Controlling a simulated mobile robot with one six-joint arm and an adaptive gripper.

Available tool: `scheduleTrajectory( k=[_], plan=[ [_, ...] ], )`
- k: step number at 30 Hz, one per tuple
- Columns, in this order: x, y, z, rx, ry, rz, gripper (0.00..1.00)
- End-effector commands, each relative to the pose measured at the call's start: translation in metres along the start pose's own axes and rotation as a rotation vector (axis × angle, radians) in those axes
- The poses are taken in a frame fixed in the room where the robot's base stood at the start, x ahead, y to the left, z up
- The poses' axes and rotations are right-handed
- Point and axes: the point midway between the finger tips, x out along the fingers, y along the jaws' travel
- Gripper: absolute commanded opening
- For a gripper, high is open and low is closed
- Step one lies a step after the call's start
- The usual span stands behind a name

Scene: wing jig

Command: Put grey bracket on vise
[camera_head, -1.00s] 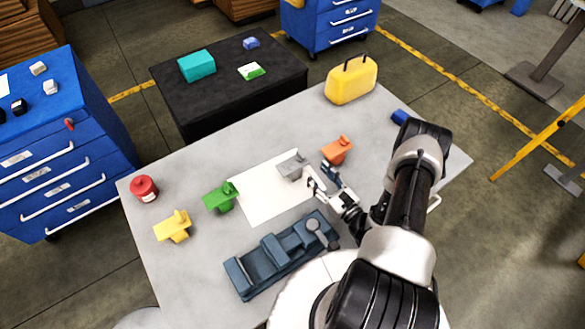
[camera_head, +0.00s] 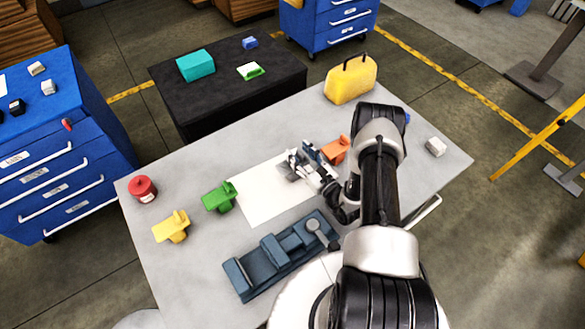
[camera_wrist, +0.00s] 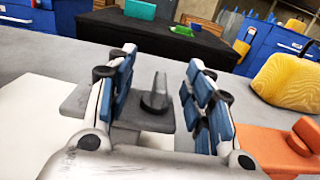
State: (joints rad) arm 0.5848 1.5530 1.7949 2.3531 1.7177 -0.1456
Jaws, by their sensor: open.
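The grey bracket (camera_wrist: 147,121) lies on the white sheet (camera_head: 262,204) on the table, a flat plate with an upright knob. In the wrist view it shows between my fingers, with its left end reaching past the left finger. In the head view my gripper (camera_head: 304,161) mostly covers it. My gripper is open, its blue-padded fingers on either side of the bracket's knob; I cannot tell whether they touch it. The blue-grey vise (camera_head: 270,262) stands at the table's near edge, left of my arm, with nothing in its jaws.
An orange bracket (camera_head: 336,149) stands close to the right of my gripper. A green bracket (camera_head: 218,197), a yellow bracket (camera_head: 172,227) and a red can (camera_head: 143,189) stand on the left. A yellow case (camera_head: 350,82) is at the back, a white block (camera_head: 436,146) at the right.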

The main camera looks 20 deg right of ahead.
Motion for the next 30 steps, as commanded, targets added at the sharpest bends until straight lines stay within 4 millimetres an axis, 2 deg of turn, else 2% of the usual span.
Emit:
scheduleTrajectory(
  k=[2,22,30],
  plan=[
    [-0.0003,0.0,0.0,0.0,0.0,0.0,0.46],
    [-0.0007,0.0001,-0.0003,0.0,0.001,0.0,0.01],
    [-0.0008,0.0001,-0.0003,0.0,0.001,0.0,0.0]
  ],
)
